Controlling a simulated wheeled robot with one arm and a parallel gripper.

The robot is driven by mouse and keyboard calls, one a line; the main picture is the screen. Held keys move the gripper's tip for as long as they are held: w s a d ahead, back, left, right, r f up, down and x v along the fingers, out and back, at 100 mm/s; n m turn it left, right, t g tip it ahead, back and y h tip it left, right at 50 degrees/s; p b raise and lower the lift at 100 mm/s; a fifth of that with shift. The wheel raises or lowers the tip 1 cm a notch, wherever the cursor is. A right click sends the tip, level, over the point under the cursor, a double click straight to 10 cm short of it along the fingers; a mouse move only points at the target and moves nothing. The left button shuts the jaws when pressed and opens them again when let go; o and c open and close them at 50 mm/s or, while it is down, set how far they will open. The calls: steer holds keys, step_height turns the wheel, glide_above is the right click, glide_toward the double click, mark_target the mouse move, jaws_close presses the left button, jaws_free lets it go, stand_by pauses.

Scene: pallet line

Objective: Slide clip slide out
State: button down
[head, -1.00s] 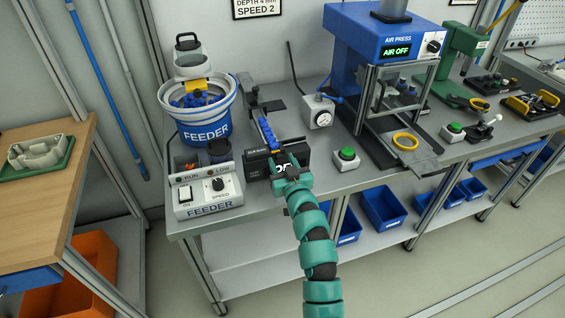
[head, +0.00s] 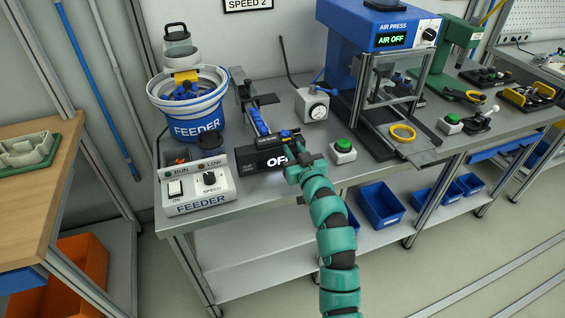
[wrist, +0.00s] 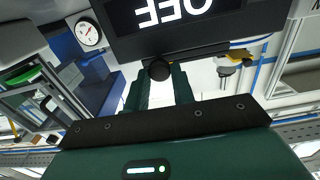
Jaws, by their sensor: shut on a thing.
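The clip unit, a black box with a lit OFF display (head: 262,161), stands at the bench's front edge, right of the feeder. In the wrist view its display (wrist: 165,12) appears upside down. A round black knob (wrist: 159,70), which appears to be the clip slide's handle, sits at the box's edge between my green fingers. My gripper (wrist: 160,82) is shut on this knob. In the head view my gripper (head: 303,164) is at the box's right end and hides the knob. Blue parts (head: 259,122) line a narrow track behind the box.
The blue and white feeder (head: 195,128) and its control box (head: 196,190) stand left. The air press (head: 362,32) reads AIR OFF.

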steer(key=shift+w+d+b, duration=0.2)
steer(key=shift+d+b, duration=0.1)
steer(key=shift+d, duration=0.2)
steer(key=shift+w+d+b, duration=0.15)
steer(key=shift+d+b, duration=0.15)
steer(key=shift+d, duration=0.2)
steer(key=shift+d+r, duration=0.2)
steer(key=c, duration=1.2)
jaws_free()
steer(key=shift+w+d, duration=0.1)
steer(key=shift+d, duration=0.05)
steer(key=shift+f, duration=0.1)
